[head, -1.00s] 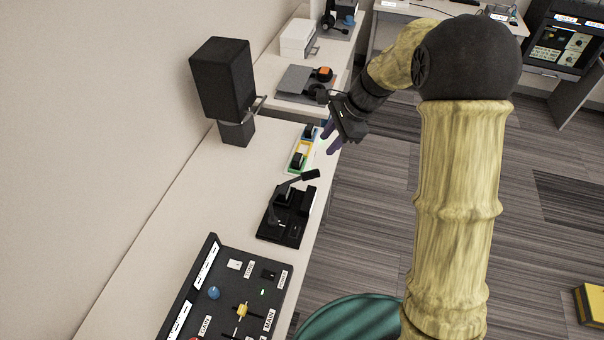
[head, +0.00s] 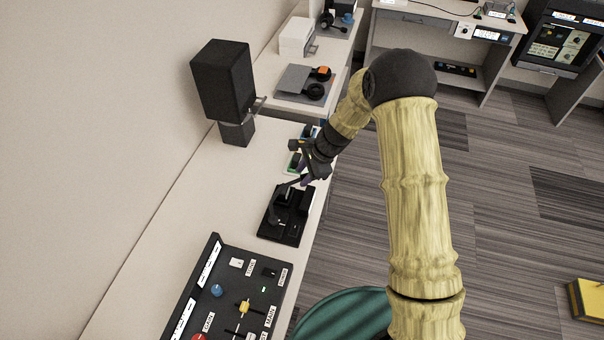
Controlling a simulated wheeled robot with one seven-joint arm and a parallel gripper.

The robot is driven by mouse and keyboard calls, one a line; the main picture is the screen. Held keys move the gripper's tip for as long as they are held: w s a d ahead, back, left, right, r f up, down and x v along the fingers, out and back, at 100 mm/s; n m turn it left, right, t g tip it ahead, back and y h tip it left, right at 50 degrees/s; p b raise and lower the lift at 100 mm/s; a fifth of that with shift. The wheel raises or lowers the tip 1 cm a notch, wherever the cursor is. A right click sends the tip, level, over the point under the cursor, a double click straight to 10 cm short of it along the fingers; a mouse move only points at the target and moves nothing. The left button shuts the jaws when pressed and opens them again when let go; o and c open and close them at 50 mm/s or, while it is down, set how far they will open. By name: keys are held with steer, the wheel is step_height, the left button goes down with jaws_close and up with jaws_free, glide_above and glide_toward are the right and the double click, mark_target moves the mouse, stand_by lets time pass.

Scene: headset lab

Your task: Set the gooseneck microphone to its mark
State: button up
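The gooseneck microphone (head: 275,207) stands on a black base (head: 284,231) on the bench, its thin neck leaning up to the right. My gripper (head: 304,176) is over the bench at the upper end of the neck, by the microphone head. The fingers partly hide the head, and I cannot tell whether they touch it or are open or shut. The mark for the microphone cannot be made out.
A black control panel (head: 223,288) with knobs and sliders lies nearer on the bench. A black speaker (head: 222,80) stands behind at the left. Bare bench (head: 190,190) lies left of the microphone.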

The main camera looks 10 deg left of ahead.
steer(key=shift+x, duration=0.85)
steer(key=shift+a+f, duration=0.1)
steer(key=shift+f, duration=0.15)
jaws_close()
